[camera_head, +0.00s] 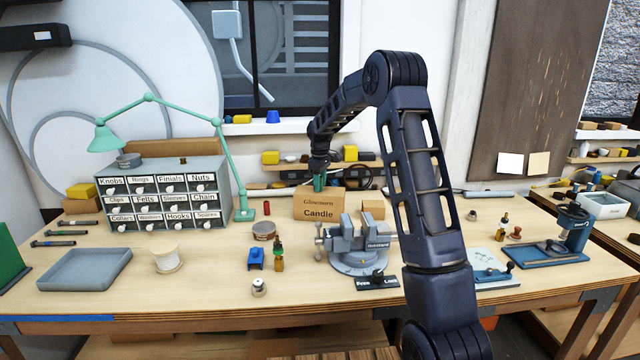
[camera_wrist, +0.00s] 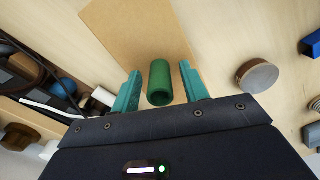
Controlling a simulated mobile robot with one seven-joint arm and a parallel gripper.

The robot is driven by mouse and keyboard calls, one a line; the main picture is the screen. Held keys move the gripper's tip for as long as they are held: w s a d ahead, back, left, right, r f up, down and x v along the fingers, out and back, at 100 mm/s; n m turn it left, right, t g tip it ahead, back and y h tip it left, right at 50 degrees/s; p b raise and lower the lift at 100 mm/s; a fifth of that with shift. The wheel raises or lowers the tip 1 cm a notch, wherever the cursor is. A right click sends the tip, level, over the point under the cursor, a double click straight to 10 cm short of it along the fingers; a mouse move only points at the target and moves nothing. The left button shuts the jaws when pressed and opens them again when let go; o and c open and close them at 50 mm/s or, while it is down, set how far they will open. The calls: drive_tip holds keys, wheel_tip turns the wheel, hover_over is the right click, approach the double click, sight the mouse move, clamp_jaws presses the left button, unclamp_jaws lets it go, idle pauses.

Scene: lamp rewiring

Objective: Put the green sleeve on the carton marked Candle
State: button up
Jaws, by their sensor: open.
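My gripper (camera_head: 319,184) is just above the carton, pointing down. In the wrist view its two teal fingers (camera_wrist: 160,92) are open on either side of the sleeve, with gaps visible. The sleeve cannot be told apart from the fingers in the head view.
A vise (camera_head: 362,245) stands in front of the carton, and a smaller box (camera_head: 373,210) sits to its right. A labelled drawer cabinet (camera_head: 165,190) and green lamp (camera_head: 150,97) are at left. A grey tray (camera_head: 85,268) lies front left.

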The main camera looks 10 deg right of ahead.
wheel_tip(320, 180, up, 12)
drive_tip(key=shift+r, duration=0.1)
drive_tip(key=s+d+r+m+t, duration=0.1)
drive_tip(key=s+d+r+m, duration=0.3)
drive_tip(key=s, duration=0.8)
drive_tip(key=s+d+r+m+t, duration=0.1)
drive_tip(key=s+d+r, duration=0.45)
drive_tip(key=s, duration=0.65)
drive_tip(key=s+d+f+m+t, duration=0.1)
drive_tip(key=s+d+f+m, duration=0.1)
drive_tip(key=s, duration=0.6)
drive_tip(key=s+d+f+m, duration=0.2)
drive_tip(key=s+f, duration=0.1)
drive_tip(key=s, duration=0.5)
drive_tip(key=s+d+f+m+t, duration=0.1)
drive_tip(key=s+d+f+m, duration=0.1)
drive_tip(key=s, duration=0.7)
drive_tip(key=shift+d+f+m+t, duration=0.3)
drive_tip(key=shift+d+f+m, duration=0.15)
drive_tip(key=shift+f, duration=0.1)
